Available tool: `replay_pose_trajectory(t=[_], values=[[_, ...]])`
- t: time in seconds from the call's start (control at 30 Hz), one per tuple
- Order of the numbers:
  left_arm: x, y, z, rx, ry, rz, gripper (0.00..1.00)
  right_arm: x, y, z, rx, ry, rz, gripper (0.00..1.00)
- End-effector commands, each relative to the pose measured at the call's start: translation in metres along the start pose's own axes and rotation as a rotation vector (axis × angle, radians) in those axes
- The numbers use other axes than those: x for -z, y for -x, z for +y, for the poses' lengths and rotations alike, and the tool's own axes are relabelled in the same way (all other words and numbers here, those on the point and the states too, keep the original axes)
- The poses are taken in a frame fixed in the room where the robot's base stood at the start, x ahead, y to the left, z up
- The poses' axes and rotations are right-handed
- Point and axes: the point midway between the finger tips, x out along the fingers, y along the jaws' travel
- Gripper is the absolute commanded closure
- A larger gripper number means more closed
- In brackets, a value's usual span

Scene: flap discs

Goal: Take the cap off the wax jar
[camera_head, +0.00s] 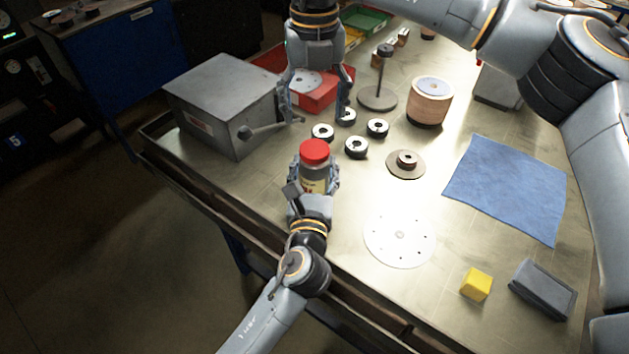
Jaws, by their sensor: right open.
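The wax jar (315,177) is a pale jar with a yellowish label and its red cap (314,151) on top. It stands upright near the left edge of the workbench. My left gripper (316,182), on the arm from the lower left, has its fingers around the jar body and appears closed on it. Part of the jar's lower side is hidden by this gripper. My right gripper (317,115) points down beyond and above the jar. Its fingers are spread, with nothing between them, and it does not touch the cap.
Several small black-and-white rings (356,147) lie beyond the jar. A grey metal box (222,103) stands left of the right gripper, and a red tray (322,99) behind it. A white disc (400,241), blue cloth (508,187), yellow block (476,284) and grey block (542,289) lie to the right.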

Motion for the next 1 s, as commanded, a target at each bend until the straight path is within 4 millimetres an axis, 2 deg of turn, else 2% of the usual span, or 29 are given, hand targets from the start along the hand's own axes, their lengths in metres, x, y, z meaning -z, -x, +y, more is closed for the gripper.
replay_pose_trajectory(t=[0.03,0.2,0.23,0.43,0.57,1.0], values=[[0.0001,0.0001,0.0000,0.000,0.000,0.000,0.61,0.0000,0.0000,0.0000,0.000,0.000,0.000,0.30],[0.0001,0.0002,0.0000,0.000,0.000,0.000,0.96,0.0000,0.0000,0.0000,0.000,0.000,0.000,0.30],[0.0001,0.0002,0.0000,0.000,0.000,0.000,1.00,0.0000,0.0000,0.0000,0.000,0.000,0.000,0.30],[0.0002,0.0003,0.0000,0.000,0.000,0.000,1.00,0.0000,0.0000,0.0000,0.000,-0.061,0.000,0.30],[0.0002,0.0003,0.0000,0.000,0.000,0.000,1.00,-0.0001,0.0002,-0.0001,0.000,-0.242,0.000,0.30],[0.0003,0.0003,0.0000,0.000,0.000,0.000,1.00,-0.0006,0.0001,-0.0004,0.001,-1.208,-0.001,0.30]])
